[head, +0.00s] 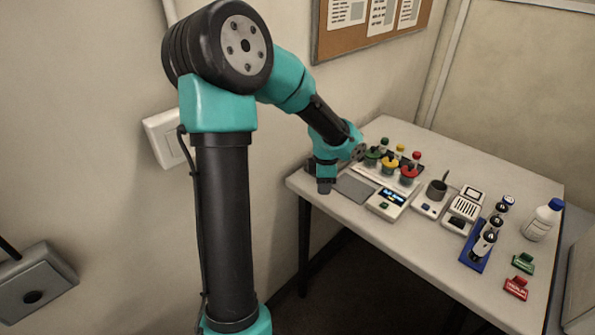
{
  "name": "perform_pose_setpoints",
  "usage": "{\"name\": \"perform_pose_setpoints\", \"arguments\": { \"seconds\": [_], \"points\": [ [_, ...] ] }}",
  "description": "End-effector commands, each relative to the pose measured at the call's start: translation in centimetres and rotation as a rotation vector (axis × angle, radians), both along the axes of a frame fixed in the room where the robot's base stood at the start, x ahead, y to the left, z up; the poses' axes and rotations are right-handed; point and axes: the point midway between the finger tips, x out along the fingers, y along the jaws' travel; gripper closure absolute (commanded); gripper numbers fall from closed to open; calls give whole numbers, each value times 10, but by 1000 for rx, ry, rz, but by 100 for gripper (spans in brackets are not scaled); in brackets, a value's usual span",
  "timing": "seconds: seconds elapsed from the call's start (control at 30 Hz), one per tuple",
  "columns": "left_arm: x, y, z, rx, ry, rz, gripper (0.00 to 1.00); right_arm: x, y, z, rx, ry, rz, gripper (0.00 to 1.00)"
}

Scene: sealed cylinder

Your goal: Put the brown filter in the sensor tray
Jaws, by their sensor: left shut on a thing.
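My left gripper (325,184) is at the far left end of the table, beside a flat grey plate (354,188). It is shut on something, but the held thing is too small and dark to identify. I cannot make out the brown filter anywhere, and I cannot tell which item is the sensor tray. My right gripper is out of view.
A white device with a lit display (388,200) stands right of the plate. Behind it are green, yellow and red containers (390,165).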

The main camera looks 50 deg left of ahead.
Motion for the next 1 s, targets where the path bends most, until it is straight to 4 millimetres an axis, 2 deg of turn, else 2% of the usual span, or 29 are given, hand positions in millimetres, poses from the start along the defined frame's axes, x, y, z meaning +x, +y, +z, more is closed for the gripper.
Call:
{"name": "perform_pose_setpoints", "arguments": {
  "seconds": [0.47, 0.57, 1.0],
  "points": [
    [4, 4, 0, 1, -1, 3, 86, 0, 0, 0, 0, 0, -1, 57],
    [13, 14, -2, 1, -1, 3, 86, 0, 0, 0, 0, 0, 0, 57],
    [71, 81, -11, 1, -1, 4, 86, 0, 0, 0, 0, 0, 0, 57]
  ]
}}
